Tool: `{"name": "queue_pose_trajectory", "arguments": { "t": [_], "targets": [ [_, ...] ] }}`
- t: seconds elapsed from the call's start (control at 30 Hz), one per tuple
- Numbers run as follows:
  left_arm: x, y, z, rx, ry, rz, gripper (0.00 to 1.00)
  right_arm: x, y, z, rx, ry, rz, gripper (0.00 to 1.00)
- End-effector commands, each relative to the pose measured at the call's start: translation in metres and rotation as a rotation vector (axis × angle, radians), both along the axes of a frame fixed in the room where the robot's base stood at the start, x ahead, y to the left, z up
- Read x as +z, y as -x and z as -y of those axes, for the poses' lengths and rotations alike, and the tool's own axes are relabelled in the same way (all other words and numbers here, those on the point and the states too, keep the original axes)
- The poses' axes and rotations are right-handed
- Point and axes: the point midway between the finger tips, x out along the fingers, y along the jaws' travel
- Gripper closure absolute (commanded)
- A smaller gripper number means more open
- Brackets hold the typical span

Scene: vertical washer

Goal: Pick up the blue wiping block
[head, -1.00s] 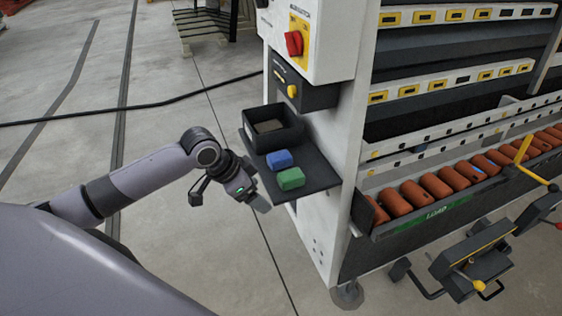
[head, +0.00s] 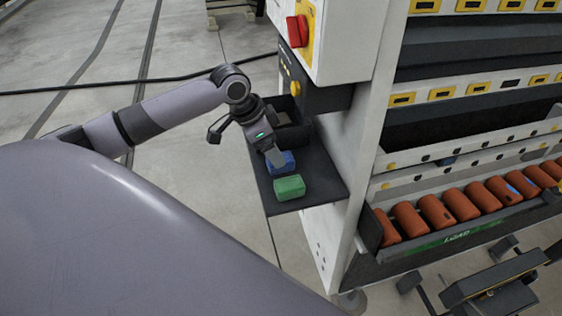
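The blue wiping block (head: 284,165) lies on a dark shelf (head: 318,184) on the side of the washer, just behind a green block (head: 289,187). My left gripper (head: 276,157) points down at the blue block and covers part of its upper left. I cannot tell whether its fingers touch the block or how far apart they are. My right gripper does not show.
A black open bin (head: 297,133) stands at the back of the shelf, partly hidden by my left gripper. The white washer panel (head: 345,150) rises right beside the shelf. A red switch (head: 297,31) sits above. A row of orange cylinders (head: 437,212) lies to the right.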

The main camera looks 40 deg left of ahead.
Motion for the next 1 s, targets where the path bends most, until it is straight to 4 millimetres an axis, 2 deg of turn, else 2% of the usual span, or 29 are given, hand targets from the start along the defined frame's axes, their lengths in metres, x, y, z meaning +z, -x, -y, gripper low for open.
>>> {"name": "queue_pose_trajectory", "arguments": {
  "t": [0.2,0.43,0.47,0.63,1.0],
  "targets": [
    [-0.031,-0.008,0.011,0.000,0.002,-0.001,0.22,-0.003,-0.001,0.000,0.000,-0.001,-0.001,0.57],
    [-0.033,-0.009,0.011,0.000,-0.001,0.001,0.22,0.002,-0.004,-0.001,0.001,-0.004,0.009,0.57],
    [-0.033,-0.009,0.011,0.000,-0.001,0.001,0.26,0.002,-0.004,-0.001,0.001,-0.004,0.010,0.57],
    [-0.033,-0.009,0.011,0.000,0.000,0.000,0.81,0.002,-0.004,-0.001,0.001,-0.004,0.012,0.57],
    [-0.031,-0.008,0.011,0.000,0.000,0.001,0.83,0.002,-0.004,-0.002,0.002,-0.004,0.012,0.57]
  ]
}}
